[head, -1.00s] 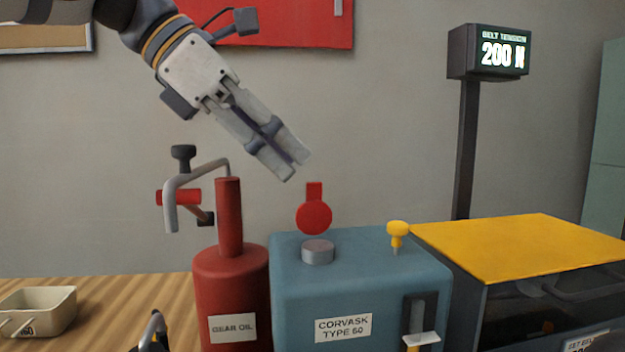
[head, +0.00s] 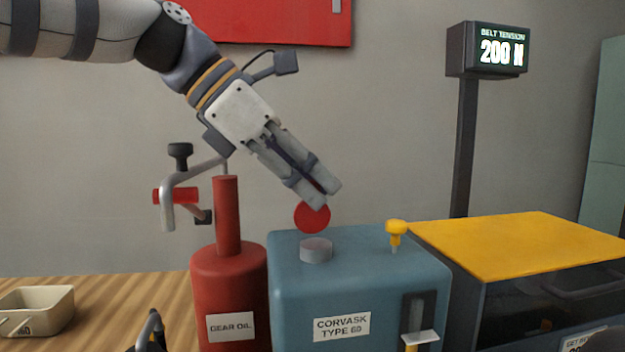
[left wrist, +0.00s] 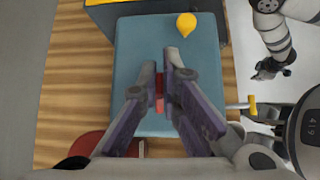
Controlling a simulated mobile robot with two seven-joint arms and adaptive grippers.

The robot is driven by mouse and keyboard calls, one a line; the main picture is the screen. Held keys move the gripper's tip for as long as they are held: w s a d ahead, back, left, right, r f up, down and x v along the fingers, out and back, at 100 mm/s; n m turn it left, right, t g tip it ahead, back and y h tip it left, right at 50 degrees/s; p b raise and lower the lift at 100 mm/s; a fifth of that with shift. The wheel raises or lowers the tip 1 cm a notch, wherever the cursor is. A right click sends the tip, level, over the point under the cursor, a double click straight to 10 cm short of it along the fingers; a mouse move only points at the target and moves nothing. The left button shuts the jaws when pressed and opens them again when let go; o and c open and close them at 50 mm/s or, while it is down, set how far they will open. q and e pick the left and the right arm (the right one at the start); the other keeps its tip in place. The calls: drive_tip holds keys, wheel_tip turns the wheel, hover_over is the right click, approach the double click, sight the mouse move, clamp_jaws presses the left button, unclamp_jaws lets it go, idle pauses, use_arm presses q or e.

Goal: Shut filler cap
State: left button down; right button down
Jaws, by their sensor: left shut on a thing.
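The filler cap is a red disc (head: 312,218) standing upright on its hinge tab above the grey filler neck (head: 316,250) on top of the blue CORVASK TYPE 60 box (head: 290,285). My left gripper (head: 326,198) comes down from the upper left, its fingers shut on the cap's upper tab, which they hide. In the left wrist view a bit of red cap (left wrist: 159,95) shows between the fingers (left wrist: 172,62). The neck is hidden there. My right gripper (left wrist: 268,70) appears small in the left wrist view, apart from the box; its jaws are unclear.
A red gear oil can (head: 230,285) with a pump handle stands close left of the box. A yellow knob (head: 396,230) rises from the box's right rear. A yellow-topped machine (head: 530,245) stands right; a beige tray (head: 40,310) lies left.

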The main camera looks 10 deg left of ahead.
use_arm(q)
drive_tip(key=s+m+t, duration=0.1)
drive_tip(key=s+t, duration=0.1)
drive_tip(key=t, duration=0.1)
drive_tip(key=shift+s+d+f+m+y, duration=0.2)
drive_tip(key=shift+s+d+m+y, duration=0.1)
drive_tip(key=shift+d+m, duration=0.1)
drive_tip(key=shift+s+d+f+m+t, duration=0.1)
drive_tip(key=shift+s+f+m+t, duration=0.15)
drive_tip(key=shift+t, duration=0.3)
drive_tip(key=shift+s+d+f+m+t, duration=0.15)
drive_tip(key=shift+s+m+t, duration=0.15)
drive_tip(key=shift+t, duration=0.25)
drive_tip(key=shift+a, duration=0.1)
drive_tip(key=c, duration=1.8)
unclamp_jaws()
drive_tip(key=v, duration=1.2)
drive_tip(key=shift+o, duration=0.2)
